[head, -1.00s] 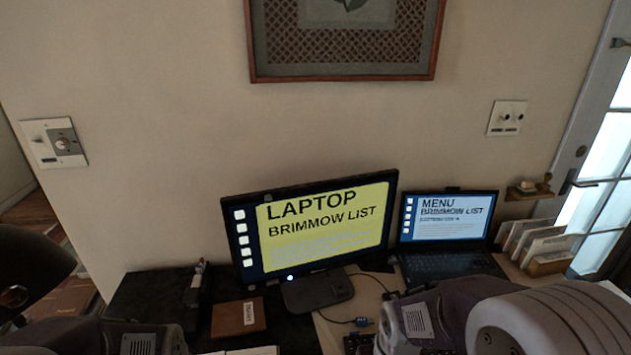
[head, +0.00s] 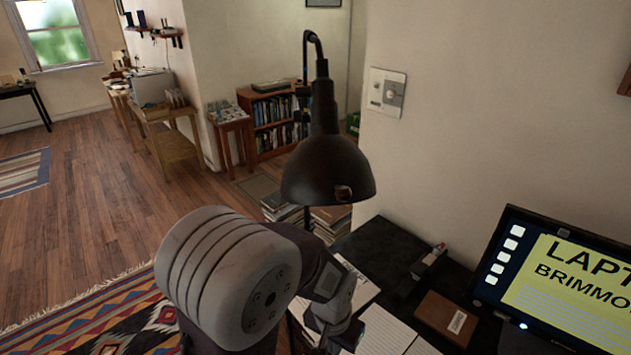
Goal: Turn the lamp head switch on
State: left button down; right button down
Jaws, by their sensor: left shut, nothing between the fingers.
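The black lamp head (head: 327,168) hangs from a curved arm in the middle of the head view, its shade opening downward. A small round brownish knob (head: 343,193) shows on the lower front of the shade; I cannot tell its on or off state. No glow shows from the lamp. My left gripper (head: 333,332) is below the lamp head, over the desk papers, apart from the lamp. It is shut and empty. My right gripper is not in view.
The dark desk (head: 380,238) holds an open notebook (head: 385,332), a brown box (head: 447,318) and a monitor (head: 560,285). A wall switch plate (head: 387,92) is to the lamp's right. Book stacks (head: 330,215) stand behind the lamp. Open wooden floor (head: 80,200) lies to the left.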

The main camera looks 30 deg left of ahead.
aim_at(300, 92)
jog(key=j+u, duration=0.15)
jog(key=u, duration=0.8)
jog(key=j, duration=0.45)
jog(key=i+j+z, duration=0.1)
jog(key=j+z, duration=0.15)
jog(key=j, duration=0.55)
jog(key=j+z, duration=0.25)
jog(key=j, duration=0.6)
jog(key=j+z, duration=0.25)
jog(key=j, duration=0.55)
jog(key=k+j+z, duration=0.15)
jog(key=j+z, duration=0.15)
jog(key=j, duration=0.5)
